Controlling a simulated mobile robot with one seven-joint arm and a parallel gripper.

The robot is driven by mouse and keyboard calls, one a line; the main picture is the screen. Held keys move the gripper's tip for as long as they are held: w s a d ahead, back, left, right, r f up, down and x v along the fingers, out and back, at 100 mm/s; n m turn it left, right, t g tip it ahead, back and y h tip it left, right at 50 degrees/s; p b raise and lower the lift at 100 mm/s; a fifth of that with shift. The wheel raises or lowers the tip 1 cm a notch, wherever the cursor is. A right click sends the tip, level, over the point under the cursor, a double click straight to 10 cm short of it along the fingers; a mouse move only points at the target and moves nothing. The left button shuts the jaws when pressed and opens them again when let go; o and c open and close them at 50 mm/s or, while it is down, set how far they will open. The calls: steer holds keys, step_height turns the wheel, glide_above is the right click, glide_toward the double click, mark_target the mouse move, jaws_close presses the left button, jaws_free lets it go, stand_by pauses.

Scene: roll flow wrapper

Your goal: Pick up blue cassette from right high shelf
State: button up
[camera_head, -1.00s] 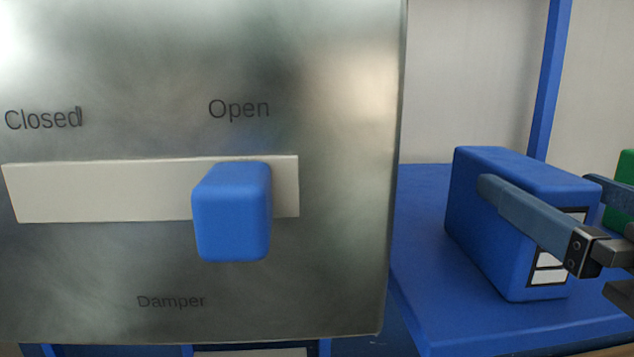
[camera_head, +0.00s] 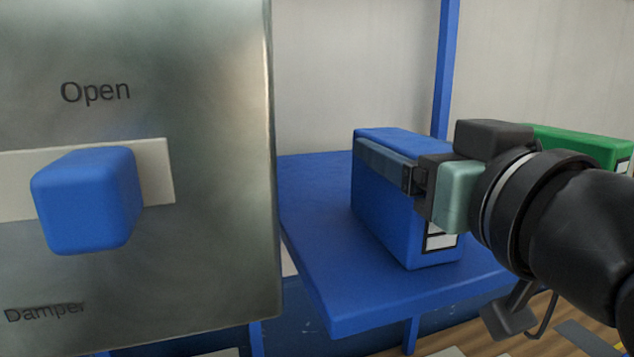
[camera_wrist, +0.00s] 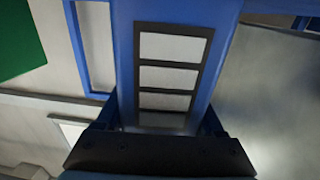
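The blue cassette (camera_head: 385,205) stands upright on the blue shelf (camera_head: 345,305) at the middle right of the head view. Its label end faces my arm, with several white fields in a black frame. My gripper (camera_head: 385,158) reaches over this end. One finger lies along the upper part of the cassette's left face; the other finger is hidden behind the cassette. In the wrist view the cassette (camera_wrist: 210,60) is between my two fingers (camera_wrist: 160,118), one close on each side. I cannot tell whether they press on it.
A metal panel (camera_head: 200,290) with a blue damper knob (camera_head: 85,200) at "Open" fills the left of the head view. A green cassette (camera_head: 585,147) stands to the right, behind my arm. A blue post (camera_head: 445,70) rises behind the shelf. Bare shelf shows left of the blue cassette.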

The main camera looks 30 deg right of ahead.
jaws_close()
steer(key=shift+r, duration=0.2)
